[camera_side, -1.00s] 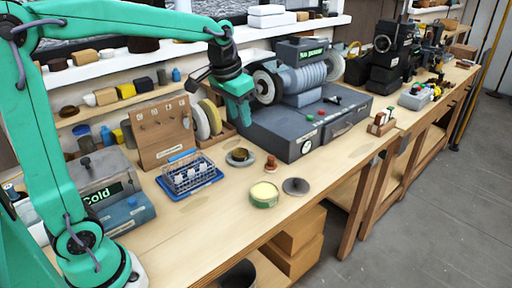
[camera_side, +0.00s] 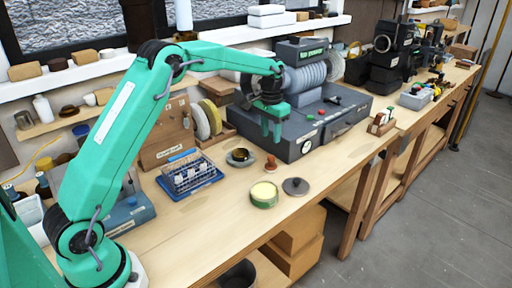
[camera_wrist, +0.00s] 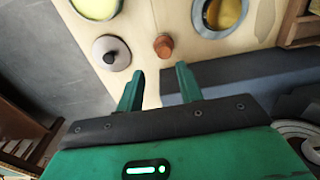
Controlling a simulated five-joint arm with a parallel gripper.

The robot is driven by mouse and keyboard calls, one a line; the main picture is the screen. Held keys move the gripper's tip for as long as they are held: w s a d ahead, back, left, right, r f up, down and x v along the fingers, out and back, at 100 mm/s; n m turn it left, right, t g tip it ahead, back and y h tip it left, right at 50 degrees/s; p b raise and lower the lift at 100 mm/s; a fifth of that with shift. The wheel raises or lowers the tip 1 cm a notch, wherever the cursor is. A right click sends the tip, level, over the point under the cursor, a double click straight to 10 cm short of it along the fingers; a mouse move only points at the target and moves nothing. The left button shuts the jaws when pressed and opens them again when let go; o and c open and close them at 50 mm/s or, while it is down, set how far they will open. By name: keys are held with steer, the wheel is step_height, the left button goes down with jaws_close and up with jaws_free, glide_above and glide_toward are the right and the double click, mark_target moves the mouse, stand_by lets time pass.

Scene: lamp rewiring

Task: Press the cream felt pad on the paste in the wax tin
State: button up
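The wax tin (camera_side: 264,196) is a round green tin with pale yellow paste, open on the bench; it shows at the top left of the wrist view (camera_wrist: 95,8). A small reddish-brown knobbed piece (camera_side: 271,163) stands upright behind it, and in the wrist view (camera_wrist: 163,46) just beyond my fingertips. It may be the felt pad's handle; I cannot make out cream felt. My gripper (camera_side: 271,140) is above and behind this piece, pointing down. In the wrist view (camera_wrist: 158,73) its two fingers are apart with nothing between them.
A grey disc with a knob (camera_side: 295,186) lies right of the tin. A wire rack on a blue tray (camera_side: 190,180) stands left. The grey machine base (camera_side: 300,125) is close behind my gripper.

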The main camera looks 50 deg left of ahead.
mark_target(271, 157)
steer(key=shift+w+a+f, duration=0.15)
steer(key=shift+w+f, duration=0.15)
steer(key=shift+f, duration=0.35)
steer(key=shift+w+a+f, duration=0.15)
steer(key=shift+w+f, duration=0.15)
steer(key=shift+f, duration=0.3)
steer(key=shift+f, duration=0.2)
steer(key=shift+f, duration=3.8)
steer(key=c, duration=0.6)
steer(key=shift+r, duration=2.55)
steer(key=shift+c, duration=0.2)
